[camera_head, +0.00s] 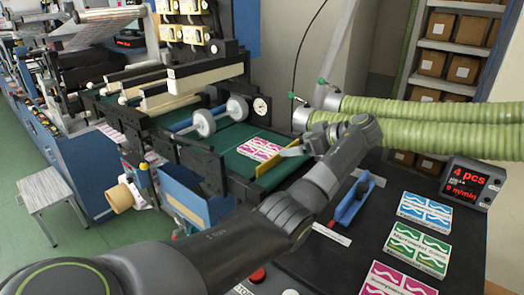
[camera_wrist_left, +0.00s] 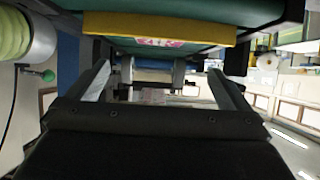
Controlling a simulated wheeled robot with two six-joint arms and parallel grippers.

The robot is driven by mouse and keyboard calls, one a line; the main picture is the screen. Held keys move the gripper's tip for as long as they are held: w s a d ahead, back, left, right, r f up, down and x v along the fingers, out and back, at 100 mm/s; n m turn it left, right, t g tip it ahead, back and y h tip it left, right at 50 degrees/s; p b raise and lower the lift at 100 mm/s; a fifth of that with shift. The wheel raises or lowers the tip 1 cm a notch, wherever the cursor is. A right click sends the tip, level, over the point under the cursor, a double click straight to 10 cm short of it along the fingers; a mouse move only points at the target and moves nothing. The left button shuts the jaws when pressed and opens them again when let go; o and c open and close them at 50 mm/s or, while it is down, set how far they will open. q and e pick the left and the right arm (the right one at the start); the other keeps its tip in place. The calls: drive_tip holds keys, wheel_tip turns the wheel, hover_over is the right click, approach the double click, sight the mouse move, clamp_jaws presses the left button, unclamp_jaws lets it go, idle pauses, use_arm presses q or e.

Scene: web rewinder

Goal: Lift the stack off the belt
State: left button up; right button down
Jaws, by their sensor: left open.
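The stack (camera_head: 259,148) is a small pile of white sheets with magenta wave print. It lies on the green belt (camera_head: 226,160), short of the yellow bar (camera_head: 278,164) across the belt's end. My left gripper (camera_head: 290,153) is near that bar, to the right of the stack and apart from it. In the left wrist view its two fingers (camera_wrist_left: 158,85) are spread with nothing between them. The yellow bar (camera_wrist_left: 160,26) crosses the top of that view, with a bit of magenta print beside it. My right gripper is not in view.
Blue, green and magenta printed stacks (camera_head: 418,246) lie on the dark table at right. A blue holder (camera_head: 355,200) stands between them and the belt. A display (camera_head: 470,182) reads "4 pcs". Green ribbed hoses (camera_head: 430,122) run behind. White rollers (camera_head: 204,122) sit over the belt.

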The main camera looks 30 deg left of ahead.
use_arm(q)
approach(263, 148)
drive_tip(key=shift+w+a+f+b, duration=0.2)
drive_tip(key=shift+a+f+b, duration=0.25)
drive_tip(key=shift+f, duration=0.35)
drive_tip(key=shift+a+f, duration=0.15)
drive_tip(key=shift+a, duration=0.35)
drive_tip(key=shift+s+a+f, duration=0.1)
drive_tip(key=shift+s+a, duration=0.05)
drive_tip(key=shift+a, duration=0.3)
drive_tip(key=x, duration=0.4)
drive_tip(key=shift+s, duration=0.15)
drive_tip(key=shift+a, duration=0.2)
drive_tip(key=shift+d, duration=0.15)
drive_tip(key=c, duration=0.9)
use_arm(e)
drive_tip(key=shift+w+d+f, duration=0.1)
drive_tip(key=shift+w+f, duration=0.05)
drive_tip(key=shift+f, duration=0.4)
use_arm(q)
drive_tip(key=shift+r, duration=0.2)
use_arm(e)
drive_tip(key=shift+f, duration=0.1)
